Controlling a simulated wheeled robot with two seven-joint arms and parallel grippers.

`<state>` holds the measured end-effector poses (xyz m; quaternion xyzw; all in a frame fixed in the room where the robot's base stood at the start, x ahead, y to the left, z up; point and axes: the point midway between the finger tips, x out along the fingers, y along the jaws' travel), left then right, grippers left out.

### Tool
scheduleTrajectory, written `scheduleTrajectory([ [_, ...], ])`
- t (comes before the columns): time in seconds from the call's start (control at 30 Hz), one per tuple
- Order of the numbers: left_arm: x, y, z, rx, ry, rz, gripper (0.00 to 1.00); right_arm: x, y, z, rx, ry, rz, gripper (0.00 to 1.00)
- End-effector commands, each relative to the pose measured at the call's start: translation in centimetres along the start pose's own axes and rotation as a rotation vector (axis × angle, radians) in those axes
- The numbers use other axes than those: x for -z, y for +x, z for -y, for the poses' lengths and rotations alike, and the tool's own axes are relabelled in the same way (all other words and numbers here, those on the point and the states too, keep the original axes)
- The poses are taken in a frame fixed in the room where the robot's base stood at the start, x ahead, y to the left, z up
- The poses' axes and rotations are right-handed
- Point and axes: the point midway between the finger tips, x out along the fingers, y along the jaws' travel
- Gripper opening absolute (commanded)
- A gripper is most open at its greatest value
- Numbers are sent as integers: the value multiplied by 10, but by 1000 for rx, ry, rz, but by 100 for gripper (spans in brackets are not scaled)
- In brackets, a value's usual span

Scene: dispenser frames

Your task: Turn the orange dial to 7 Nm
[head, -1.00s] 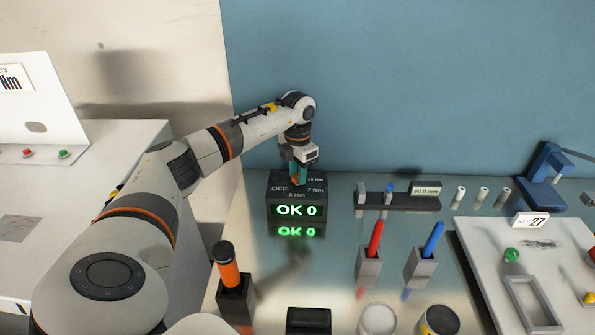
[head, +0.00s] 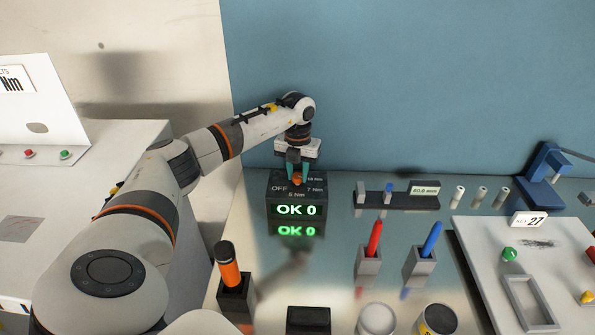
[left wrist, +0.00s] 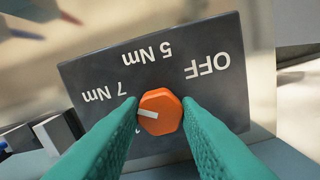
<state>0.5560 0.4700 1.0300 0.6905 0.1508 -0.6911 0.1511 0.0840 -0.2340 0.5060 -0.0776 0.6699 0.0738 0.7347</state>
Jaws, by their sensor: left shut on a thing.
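The orange dial (left wrist: 160,110) sits on the sloped top of a dark box (head: 297,192) marked OFF, 5 Nm and 7 Nm, plus a partly hidden label. My left gripper (head: 298,178) points down over the box. In the left wrist view, its green fingers (left wrist: 158,118) are shut on the dial, one on each side. The dial's white line points left in that upside-down view, roughly towards the 7 Nm label (left wrist: 103,90), slightly below its middle. The box's screen (head: 296,210) reads OK 0 in green. My right gripper is not in view.
An orange-handled tool (head: 228,268) stands in a holder at the front left. A red pen (head: 374,238) and a blue pen (head: 431,238) stand in grey holders. A rack (head: 397,201) is behind them. A white board (head: 500,250) lies right.

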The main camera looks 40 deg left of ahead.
Motion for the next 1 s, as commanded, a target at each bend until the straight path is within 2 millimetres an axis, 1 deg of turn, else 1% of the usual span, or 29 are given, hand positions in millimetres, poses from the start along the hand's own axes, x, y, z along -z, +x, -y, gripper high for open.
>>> scheduleTrajectory([
  [0.43, 1, -2, 0, -1, -10, -5, 7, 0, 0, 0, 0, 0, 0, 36],
  [0.47, 1, -2, 0, -1, -10, -5, 33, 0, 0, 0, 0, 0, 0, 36],
  [0.5, 1, -2, 0, -1, -10, -5, 40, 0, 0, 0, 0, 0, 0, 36],
  [0.57, 1, -2, 0, -1, -9, -4, 49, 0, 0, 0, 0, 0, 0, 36],
  [0.6, 1, -1, 0, -1, -9, -4, 52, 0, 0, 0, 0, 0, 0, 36],
  [0.87, 0, -1, 0, 0, -9, -2, 52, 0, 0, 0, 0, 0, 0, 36],
  [0.97, 1, -7, 0, -1, -8, -3, 52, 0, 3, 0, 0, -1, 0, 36],
  [1.0, 2, -11, 0, -2, -9, -5, 52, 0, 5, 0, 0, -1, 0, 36],
])
